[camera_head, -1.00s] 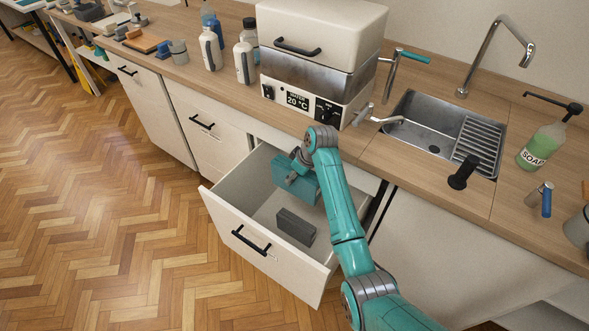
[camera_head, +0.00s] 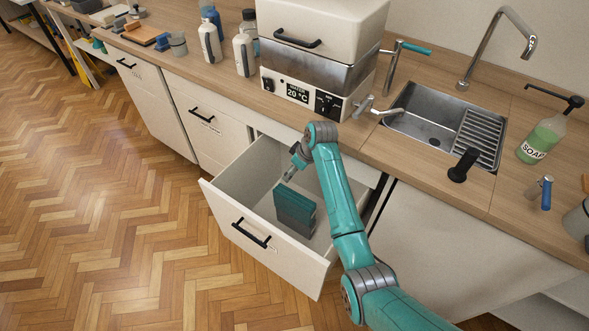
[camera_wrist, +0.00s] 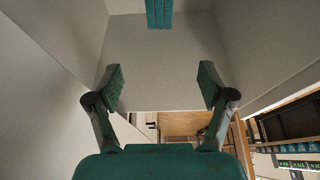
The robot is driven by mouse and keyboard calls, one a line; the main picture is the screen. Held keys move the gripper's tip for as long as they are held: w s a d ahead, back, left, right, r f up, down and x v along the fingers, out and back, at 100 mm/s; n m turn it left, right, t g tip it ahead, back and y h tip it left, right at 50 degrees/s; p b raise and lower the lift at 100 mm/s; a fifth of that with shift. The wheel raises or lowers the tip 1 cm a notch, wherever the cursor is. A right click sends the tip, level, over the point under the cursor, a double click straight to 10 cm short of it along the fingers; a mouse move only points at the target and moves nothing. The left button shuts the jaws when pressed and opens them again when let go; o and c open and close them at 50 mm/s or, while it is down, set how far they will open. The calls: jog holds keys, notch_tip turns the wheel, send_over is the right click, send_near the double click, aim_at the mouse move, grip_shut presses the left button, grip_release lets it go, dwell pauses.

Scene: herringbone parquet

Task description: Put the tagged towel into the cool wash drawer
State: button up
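A teal folded towel (camera_head: 293,202) is inside the open drawer (camera_head: 222,210), right by a dark grey block-like item (camera_head: 296,226). I cannot tell whether it rests on that item or stands behind it. No tag is readable on it. My gripper (camera_head: 287,172) is over the drawer, apart from the towel. In the wrist view my gripper (camera_wrist: 161,82) is open with nothing between its fingers, and the teal towel (camera_wrist: 159,14) shows beyond them at the top edge. The drawer's label is too small to read.
A box-shaped machine (camera_head: 310,65) reading 20 °C stands on the counter (camera_head: 420,180) above the drawer. A sink (camera_head: 430,120) and a soap bottle (camera_head: 541,138) are to the right. Bottles (camera_head: 210,42) stand left of the machine. Parquet floor in front is clear.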

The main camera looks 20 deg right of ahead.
jog(key=v, duration=1.2)
dwell(0.6)
